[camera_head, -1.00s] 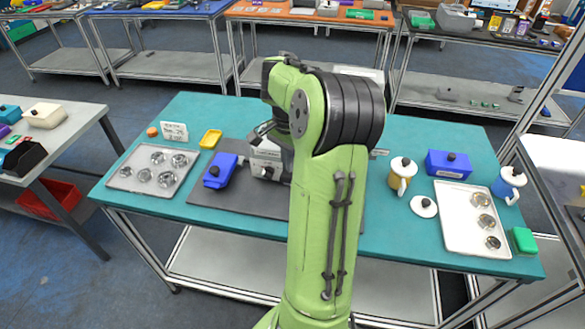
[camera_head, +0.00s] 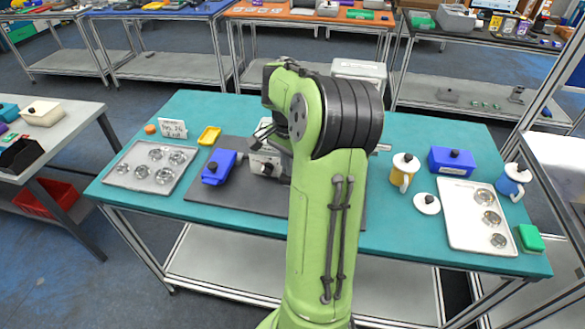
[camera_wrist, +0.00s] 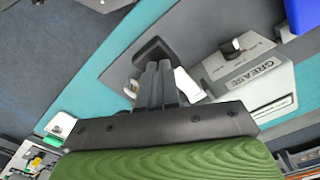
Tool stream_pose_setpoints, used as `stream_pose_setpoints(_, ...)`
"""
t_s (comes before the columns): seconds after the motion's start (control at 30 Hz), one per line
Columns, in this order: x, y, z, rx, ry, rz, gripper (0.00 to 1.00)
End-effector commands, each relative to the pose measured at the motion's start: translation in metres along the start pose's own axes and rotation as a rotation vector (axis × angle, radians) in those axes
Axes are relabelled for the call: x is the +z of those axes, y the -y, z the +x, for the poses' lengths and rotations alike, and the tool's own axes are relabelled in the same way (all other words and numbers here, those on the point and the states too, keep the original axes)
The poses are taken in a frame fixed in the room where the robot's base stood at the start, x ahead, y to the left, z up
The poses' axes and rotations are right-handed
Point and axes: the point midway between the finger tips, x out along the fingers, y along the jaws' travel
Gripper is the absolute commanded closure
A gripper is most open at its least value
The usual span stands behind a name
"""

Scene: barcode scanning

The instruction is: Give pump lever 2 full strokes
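The grease pump unit is a pale grey block with a black knob, left of my arm in the head view (camera_head: 264,162). Its GREASE label shows in the wrist view (camera_wrist: 262,78). My gripper (camera_wrist: 158,68) has its two dark fingers close together, beside the unit. A black, bent part (camera_wrist: 152,47) with white next to it lies just beyond the fingertips. I cannot tell whether this is the pump lever, or whether the fingers touch it. In the head view my arm hides much of this area. A short grey rod (camera_head: 382,148) sticks out right of my arm.
A blue box (camera_head: 219,167) stands on the dark mat (camera_head: 235,198), left of the unit. A metal tray with round cups (camera_head: 130,178) lies farther left.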

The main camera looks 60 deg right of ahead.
Motion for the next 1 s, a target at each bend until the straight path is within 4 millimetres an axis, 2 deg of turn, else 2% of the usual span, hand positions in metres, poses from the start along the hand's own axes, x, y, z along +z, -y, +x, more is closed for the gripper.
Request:
stream_pose_setpoints(0.03, -0.001, 0.0, 0.009, 0.0, -0.002, 0.002, 1.0)
stream_pose_setpoints(0.53, -0.002, -0.001, 0.049, 0.0, -0.002, 0.004, 1.0)
stream_pose_setpoints(0.83, -0.002, -0.001, 0.044, 0.0, -0.002, 0.004, 1.0)
stream_pose_setpoints(1.0, -0.002, -0.001, 0.023, 0.0, -0.003, 0.004, 1.0)
